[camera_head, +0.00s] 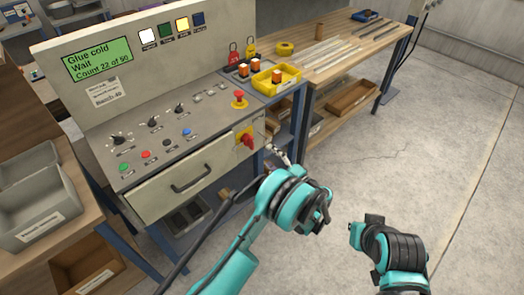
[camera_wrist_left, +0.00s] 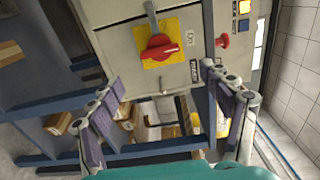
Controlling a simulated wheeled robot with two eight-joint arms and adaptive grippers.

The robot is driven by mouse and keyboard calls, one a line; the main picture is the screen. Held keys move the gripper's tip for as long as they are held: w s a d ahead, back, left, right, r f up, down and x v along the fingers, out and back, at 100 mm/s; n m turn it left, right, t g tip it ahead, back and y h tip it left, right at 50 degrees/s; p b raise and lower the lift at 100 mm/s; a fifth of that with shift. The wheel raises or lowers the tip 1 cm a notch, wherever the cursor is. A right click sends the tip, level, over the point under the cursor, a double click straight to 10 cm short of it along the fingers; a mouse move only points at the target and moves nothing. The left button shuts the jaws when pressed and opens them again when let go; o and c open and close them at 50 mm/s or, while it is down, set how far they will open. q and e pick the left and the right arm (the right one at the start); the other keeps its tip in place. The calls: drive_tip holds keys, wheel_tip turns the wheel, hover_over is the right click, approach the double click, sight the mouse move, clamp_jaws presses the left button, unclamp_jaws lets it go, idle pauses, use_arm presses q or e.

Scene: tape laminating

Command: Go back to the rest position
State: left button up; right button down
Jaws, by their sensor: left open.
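A yellow bin (camera_head: 290,82) and a red emergency button (camera_head: 239,98) are on the panel's right side. A wooden workbench (camera_head: 375,40) stands behind. A grey box (camera_head: 35,205) is at far left. The floor (camera_head: 430,140) on the right is clear.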

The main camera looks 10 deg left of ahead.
use_arm(q)
drive_tip(key=shift+s+d, duration=0.4)
drive_tip(key=shift+d, duration=0.1)
drive_tip(key=s+a+r+n+g+h, duration=0.35)
drive_tip(key=s+a+r+h, duration=0.4)
drive_tip(key=a+r, duration=0.5)
drive_tip(key=s+d+r+n+h, duration=0.1)
drive_tip(key=s+n+h, duration=0.3)
drive_tip(key=s, duration=1.9)
drive_tip(key=h, duration=0.2)
drive_tip(key=shift+d+r+h, duration=0.2)
drive_tip(key=shift+d+h, duration=0.05)
drive_tip(key=shift+h, duration=0.1)
